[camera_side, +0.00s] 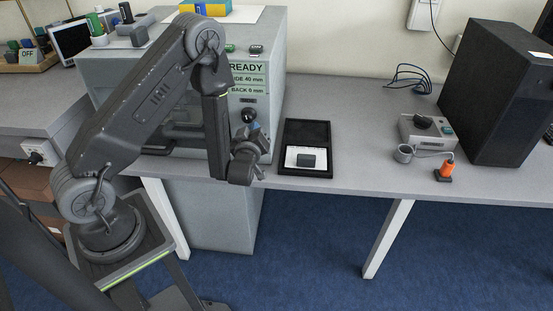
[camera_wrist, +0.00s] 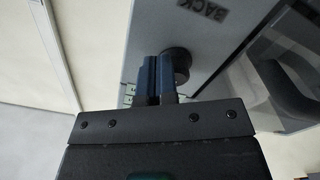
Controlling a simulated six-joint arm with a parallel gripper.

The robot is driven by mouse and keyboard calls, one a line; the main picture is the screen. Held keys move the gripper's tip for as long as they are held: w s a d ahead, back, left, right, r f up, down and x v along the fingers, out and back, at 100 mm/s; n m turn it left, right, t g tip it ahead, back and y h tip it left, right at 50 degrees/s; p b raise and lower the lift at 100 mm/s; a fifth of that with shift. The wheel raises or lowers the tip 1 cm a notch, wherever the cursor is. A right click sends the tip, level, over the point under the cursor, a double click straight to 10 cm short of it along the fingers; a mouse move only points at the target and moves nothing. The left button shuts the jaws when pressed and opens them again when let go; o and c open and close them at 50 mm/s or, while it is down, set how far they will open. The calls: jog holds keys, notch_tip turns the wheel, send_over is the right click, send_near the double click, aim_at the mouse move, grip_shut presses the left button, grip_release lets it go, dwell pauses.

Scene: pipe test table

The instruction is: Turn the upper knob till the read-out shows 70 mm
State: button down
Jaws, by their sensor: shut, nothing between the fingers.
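The grey test machine (camera_side: 130,75) stands on the bench with a pale green read-out (camera_side: 249,79) on its front. Its lines show READY, "IDE 40 mm" with the start hidden by my arm, and BACK 6 mm. A round black knob (camera_side: 249,115) sits below the read-out, under a small dark label. My gripper (camera_side: 254,127) is shut and empty, just below this knob. In the wrist view, the blue fingers (camera_wrist: 156,78) are together beside a black knob (camera_wrist: 181,62), near a BACK label (camera_wrist: 203,10). Contact cannot be told; any lower knob is hidden in the side view.
An open black case (camera_side: 305,138) with a grey block lies right of the machine. A grey device (camera_side: 427,132), a metal cup (camera_side: 403,153), an orange plug-like piece (camera_side: 446,167) and a big black box (camera_side: 497,90) stand farther right.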

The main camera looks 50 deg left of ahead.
jog(key=shift+w+a+r, duration=0.1)
jog(key=shift+w+a, duration=0.2)
jog(key=shift+a, duration=0.2)
jog(key=shift+s+a+f, duration=0.1)
jog(key=shift+f, duration=0.1)
dwell(0.3)
jog(key=shift+s+a+f, duration=0.55)
jog(key=shift+s, duration=0.05)
jog(key=shift+s+a, duration=0.1)
dwell(0.4)
jog(key=shift+f, duration=0.15)
jog(key=v, duration=0.6)
jog(key=shift+w+d, duration=0.25)
